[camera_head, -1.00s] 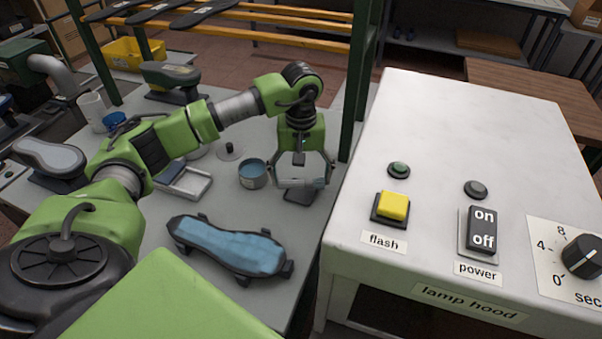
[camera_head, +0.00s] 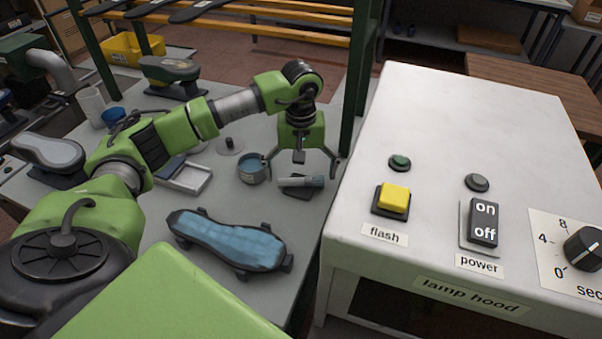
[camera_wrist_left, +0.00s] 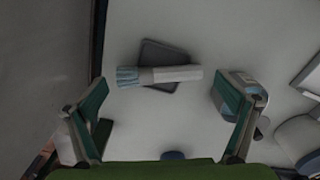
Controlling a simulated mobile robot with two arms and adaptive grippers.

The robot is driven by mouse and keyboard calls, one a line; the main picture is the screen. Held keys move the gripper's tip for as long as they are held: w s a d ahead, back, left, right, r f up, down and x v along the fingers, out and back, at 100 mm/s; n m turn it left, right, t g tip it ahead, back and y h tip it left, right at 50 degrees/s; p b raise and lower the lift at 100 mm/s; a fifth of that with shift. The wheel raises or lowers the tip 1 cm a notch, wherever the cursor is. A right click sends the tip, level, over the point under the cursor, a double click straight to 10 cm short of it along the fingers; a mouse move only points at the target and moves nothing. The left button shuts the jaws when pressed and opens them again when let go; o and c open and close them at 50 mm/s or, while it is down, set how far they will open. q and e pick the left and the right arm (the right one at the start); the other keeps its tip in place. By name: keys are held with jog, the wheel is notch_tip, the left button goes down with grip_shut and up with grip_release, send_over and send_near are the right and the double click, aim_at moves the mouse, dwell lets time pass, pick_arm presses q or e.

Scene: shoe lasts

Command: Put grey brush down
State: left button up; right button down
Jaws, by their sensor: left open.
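The grey brush (camera_head: 300,181) has a light grey handle and blue-tinted bristles. It lies across a dark flat rest (camera_head: 299,194) on the grey table. In the left wrist view the brush (camera_wrist_left: 172,74) shows whole, bristles to the left, over the dark rest (camera_wrist_left: 165,55). My left gripper (camera_head: 302,168) is open with its fingers wide apart, just above the brush and not touching it. In the left wrist view the open fingers (camera_wrist_left: 167,100) stand to both sides, with the brush free between and beyond them. My right gripper is not in view.
A tin of blue liquid (camera_head: 251,170) stands close left of the gripper. A sole-up last with a blue coating (camera_head: 228,240) lies nearer. The white lamp hood (camera_head: 470,120) bounds the right side. A green post (camera_head: 359,90) rises behind the gripper. A white tray (camera_head: 188,179) lies left.

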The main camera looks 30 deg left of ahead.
aim_at(301, 179)
pick_arm(q)
jog(key=shift+r+p, duration=0.3)
jog(key=shift+r, duration=0.1)
jog(key=shift+r+b, duration=0.3)
jog(key=shift+r, duration=0.05)
notch_tip(301, 179, up, 11)
jog(key=b, duration=0.2)
jog(key=shift+r, duration=0.1)
